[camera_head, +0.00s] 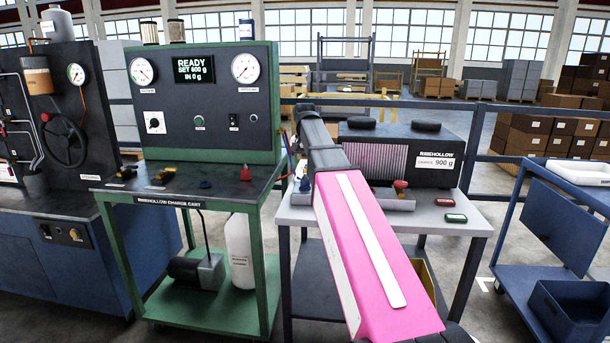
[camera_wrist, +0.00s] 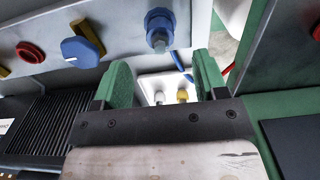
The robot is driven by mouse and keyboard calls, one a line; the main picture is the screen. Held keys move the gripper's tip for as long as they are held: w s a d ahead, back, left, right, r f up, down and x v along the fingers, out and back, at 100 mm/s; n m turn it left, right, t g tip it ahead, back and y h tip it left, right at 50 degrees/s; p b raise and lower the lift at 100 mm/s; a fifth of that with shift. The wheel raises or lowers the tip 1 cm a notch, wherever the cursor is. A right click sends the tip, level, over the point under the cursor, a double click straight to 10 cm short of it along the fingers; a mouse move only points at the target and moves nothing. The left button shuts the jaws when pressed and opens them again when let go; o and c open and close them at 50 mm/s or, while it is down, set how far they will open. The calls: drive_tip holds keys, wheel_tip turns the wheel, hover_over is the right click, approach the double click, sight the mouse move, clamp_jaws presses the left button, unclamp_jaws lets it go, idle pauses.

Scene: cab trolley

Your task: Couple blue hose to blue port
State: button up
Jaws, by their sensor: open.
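In the wrist view my gripper (camera_wrist: 164,85) is open, its two green fingers apart with nothing between them. A blue fitting with a metal tip (camera_wrist: 158,30) stands on a grey surface just beyond the fingers, apart from them. A blue round knob or cap (camera_wrist: 82,50) lies to its left. A thin blue hose (camera_wrist: 180,66) shows beyond the gap between the fingers. In the head view a small blue part (camera_head: 304,185) is at the grey table's left edge, beside my pink arm. My arm hides much of that area and my gripper. Which blue part is the port is unclear.
The green charge cart (camera_head: 262,215) stands left of the grey table (camera_head: 455,222). The grey Rimehollow unit (camera_head: 420,138) sits on the table, with a red fitting (camera_head: 400,185) in front. A white plate (camera_wrist: 152,84) with fittings shows behind the finger gap.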

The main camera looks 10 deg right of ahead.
drive_tip(key=shift+r, duration=2.15)
drive_tip(key=o, duration=0.6)
drive_tip(key=shift+o, duration=0.2)
wheel_tip(320, 180, up, 9)
